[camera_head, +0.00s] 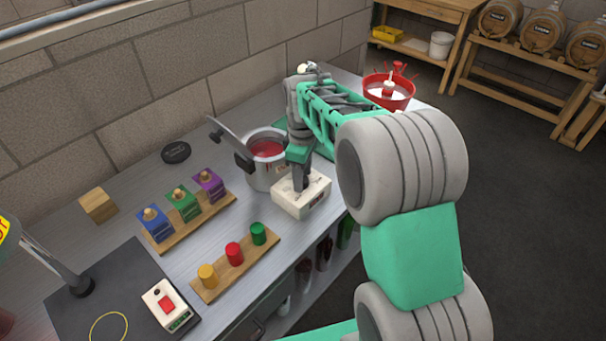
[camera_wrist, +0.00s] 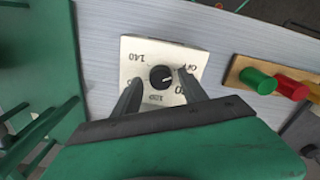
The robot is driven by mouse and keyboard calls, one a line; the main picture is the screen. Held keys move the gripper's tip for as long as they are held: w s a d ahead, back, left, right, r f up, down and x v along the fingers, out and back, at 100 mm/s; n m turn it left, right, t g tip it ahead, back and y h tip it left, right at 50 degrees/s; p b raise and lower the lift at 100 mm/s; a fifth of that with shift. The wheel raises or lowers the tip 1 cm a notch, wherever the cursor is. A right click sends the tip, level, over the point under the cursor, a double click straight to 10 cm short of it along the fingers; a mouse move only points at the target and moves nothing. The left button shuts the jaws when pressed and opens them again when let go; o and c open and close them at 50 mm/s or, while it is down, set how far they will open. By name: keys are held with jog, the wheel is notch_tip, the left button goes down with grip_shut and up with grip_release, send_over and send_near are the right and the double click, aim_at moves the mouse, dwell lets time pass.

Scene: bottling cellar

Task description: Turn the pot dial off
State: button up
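The dial is a round black knob (camera_wrist: 161,77) on a white control box (camera_wrist: 140,50) with printed markings. "140" is at its upper left and what looks like OFF at its upper right. A small light mark on the knob seems to point rightward; its exact setting is hard to read. My gripper (camera_wrist: 160,80) is open, with one finger on each side of the knob; contact cannot be told. In the head view my gripper (camera_head: 301,180) is low over the white box (camera_head: 312,198), hiding the knob. The metal pot (camera_head: 259,172) with red contents stands just behind the box.
A rack with red, yellow and green cylinders (camera_head: 233,253) lies left of the box. Behind it is a board with blue, green and purple blocks (camera_head: 182,203). A red bowl-like stand (camera_head: 388,90) is at the bench's far end. A black puck (camera_head: 176,152) lies near the wall.

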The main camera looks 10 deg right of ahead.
notch_tip(320, 180, up, 8)
jog(key=shift+f+b, duration=0.1)
jog(key=shift+b, duration=0.25)
dwell(0.4)
jog(key=shift+s, duration=0.25)
jog(key=s+f+m+t, duration=0.3)
jog(key=s+m, duration=0.8)
jog(key=s, duration=0.7)
jog(key=shift+s+f, duration=0.15)
jog(key=shift+s, duration=0.15)
